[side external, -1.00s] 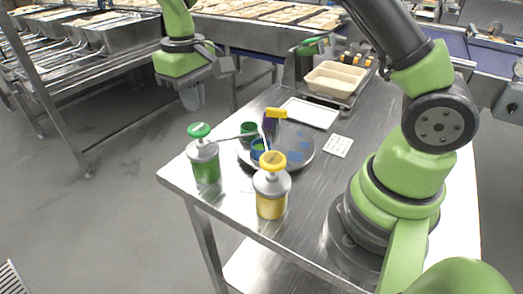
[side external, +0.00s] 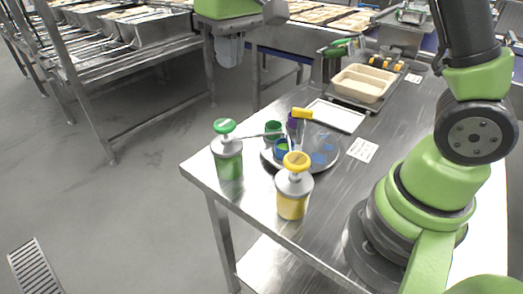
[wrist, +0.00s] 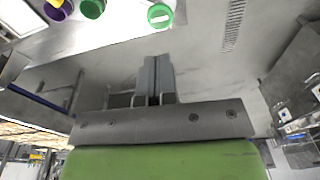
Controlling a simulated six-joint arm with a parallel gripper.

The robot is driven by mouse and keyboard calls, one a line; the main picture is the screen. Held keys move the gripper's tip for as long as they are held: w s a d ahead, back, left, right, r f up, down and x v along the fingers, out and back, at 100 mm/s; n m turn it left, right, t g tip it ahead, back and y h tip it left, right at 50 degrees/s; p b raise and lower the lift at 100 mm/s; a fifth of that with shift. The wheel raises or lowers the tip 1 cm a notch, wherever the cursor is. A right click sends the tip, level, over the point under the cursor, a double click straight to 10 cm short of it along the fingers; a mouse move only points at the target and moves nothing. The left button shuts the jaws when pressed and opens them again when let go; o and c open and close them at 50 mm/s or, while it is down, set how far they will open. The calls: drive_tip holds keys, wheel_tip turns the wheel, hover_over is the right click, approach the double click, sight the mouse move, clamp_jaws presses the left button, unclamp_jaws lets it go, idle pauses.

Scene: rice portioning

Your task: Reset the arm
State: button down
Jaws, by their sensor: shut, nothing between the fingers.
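My gripper (side external: 230,50) hangs in the air at the top of the side external view, beyond the far left side of the steel table (side external: 232,183). In the wrist view my gripper (wrist: 154,62) has its two fingers pressed together with nothing between them. It is clear of the table and touches nothing that I can see. My gripper's upper part is cut off by the top edge of the side external view.
On the table stand a green pump bottle (side external: 228,160), a yellow pump bottle (side external: 292,195) and a round tray (side external: 328,160) with small cups. A beige food tray (side external: 362,83) and white board (side external: 336,115) lie behind. Metal racks (side external: 150,75) stand at left.

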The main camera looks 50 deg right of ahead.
drive_tip(key=s+r+m+t, duration=0.1)
drive_tip(key=s+r+t, duration=0.1)
drive_tip(key=s, duration=0.7)
drive_tip(key=s+r+m+t+y, duration=0.1)
drive_tip(key=s+r+m+t, duration=0.1)
drive_tip(key=s, duration=0.8)
drive_tip(key=shift+s+d+r+t+y, duration=0.3)
drive_tip(key=shift+r+t, duration=0.35)
drive_tip(key=shift+t, duration=0.35)
